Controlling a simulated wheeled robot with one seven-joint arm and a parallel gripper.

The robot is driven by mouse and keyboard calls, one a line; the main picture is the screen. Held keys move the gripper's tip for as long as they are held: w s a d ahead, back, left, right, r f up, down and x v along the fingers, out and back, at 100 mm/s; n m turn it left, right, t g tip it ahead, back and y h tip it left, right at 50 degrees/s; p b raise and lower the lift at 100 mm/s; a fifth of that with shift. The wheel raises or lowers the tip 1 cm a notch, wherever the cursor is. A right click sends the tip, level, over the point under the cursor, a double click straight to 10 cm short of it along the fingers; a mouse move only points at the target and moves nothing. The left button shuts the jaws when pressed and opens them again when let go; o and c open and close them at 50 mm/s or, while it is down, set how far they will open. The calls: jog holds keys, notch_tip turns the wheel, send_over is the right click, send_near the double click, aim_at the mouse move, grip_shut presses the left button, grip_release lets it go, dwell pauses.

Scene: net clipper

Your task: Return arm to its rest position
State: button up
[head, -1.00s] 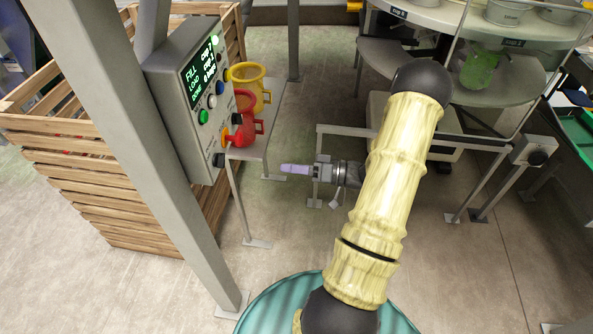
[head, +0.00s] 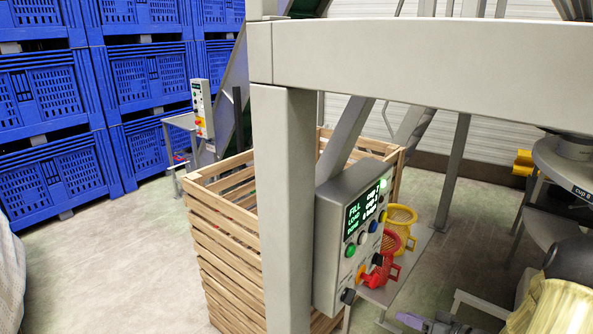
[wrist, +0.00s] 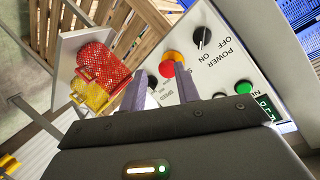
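My gripper (head: 412,320) shows at the bottom edge of the head view, right of the control panel, with a pale purple fingertip pointing left. In the wrist view, the two purple fingers of my gripper (wrist: 160,76) stand apart with nothing held between them. Part of my yellowish arm is at the lower right corner of the head view; the rest is out of the picture.
The control panel (head: 352,235), on a grey post (head: 285,200), is close to my gripper. A slatted wooden crate (head: 228,232) is behind; blue crates (head: 60,95) stack at far left.

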jog(key=w+a+r+g+h, duration=0.2)
jog(key=a+r+h, duration=0.1)
jog(key=h, duration=0.5)
jog(key=s+a+r+m+g+h, duration=0.1)
jog(key=s+a+r+g, duration=0.2)
jog(key=s+a+g, duration=0.3)
jog(key=s+a, duration=0.5)
jog(key=s, duration=0.5)
jog(key=shift+a+g, duration=0.15)
jog(key=shift+g, duration=0.15)
